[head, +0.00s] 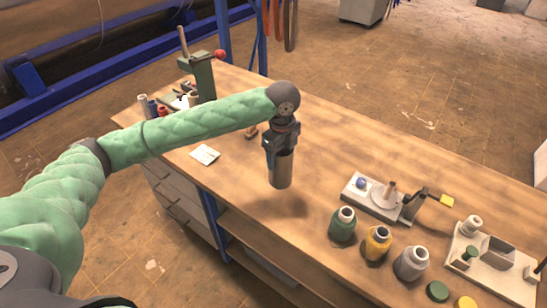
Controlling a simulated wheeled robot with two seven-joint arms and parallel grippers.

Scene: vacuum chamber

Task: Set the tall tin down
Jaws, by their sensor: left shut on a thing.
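A tall grey metal tin (281,171) hangs upright below my left gripper (281,143) in the head view. The gripper is shut on the upper part of the tin, hiding its top. The tin is above the wooden workbench (330,140), with a dark shadow on the wood below and to the right of it. The tin's bottom looks apart from the bench top. My right gripper is not in view.
Green (343,223), yellow (377,242) and grey (411,262) bottles stand to the right, near the front edge. A fixture with a disc (384,200) is behind them. A white card (204,154) lies left. Bare wood surrounds the shadow.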

